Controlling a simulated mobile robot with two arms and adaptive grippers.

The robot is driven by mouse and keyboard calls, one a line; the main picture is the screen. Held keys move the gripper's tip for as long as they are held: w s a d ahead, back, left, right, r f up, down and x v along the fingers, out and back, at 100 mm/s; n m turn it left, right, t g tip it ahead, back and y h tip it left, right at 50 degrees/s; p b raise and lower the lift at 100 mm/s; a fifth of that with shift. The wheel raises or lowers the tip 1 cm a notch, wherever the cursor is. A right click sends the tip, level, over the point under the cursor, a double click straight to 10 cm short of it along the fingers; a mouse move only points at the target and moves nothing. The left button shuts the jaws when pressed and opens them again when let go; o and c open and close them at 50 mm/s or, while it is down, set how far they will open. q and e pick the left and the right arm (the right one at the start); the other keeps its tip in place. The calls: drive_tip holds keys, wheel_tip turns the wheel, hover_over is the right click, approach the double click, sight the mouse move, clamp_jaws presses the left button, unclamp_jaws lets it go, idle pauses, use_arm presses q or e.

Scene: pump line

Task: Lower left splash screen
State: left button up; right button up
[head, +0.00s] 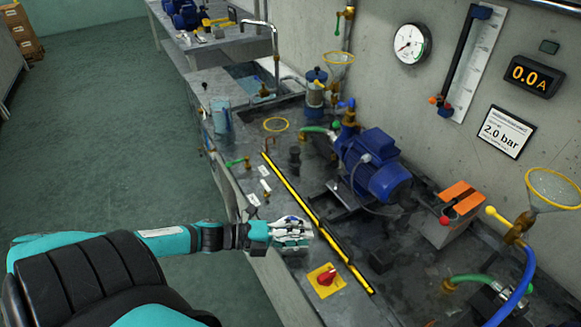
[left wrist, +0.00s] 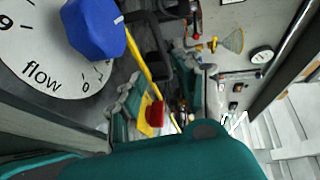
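A black-and-yellow edged bar (head: 318,222) runs along the front of the bench; it may be the splash screen's edge, but I see no clear panel. The yellow edge also shows in the left wrist view (left wrist: 138,62). My left gripper (head: 308,234) is over the bench front, just left of this bar in the head view. Its fingers look apart with nothing between them; I cannot tell whether it touches the bar. My right gripper is in neither view.
A red switch on a yellow plate (head: 325,279) is close to my left gripper. Behind the bar stand a blue pump motor (head: 378,170), hoses and funnels. In the left wrist view, a flow dial (left wrist: 32,55) with a blue knob (left wrist: 95,28) is close. The floor at left is clear.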

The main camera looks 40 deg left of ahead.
use_arm(q)
drive_tip(key=shift+v, duration=1.4)
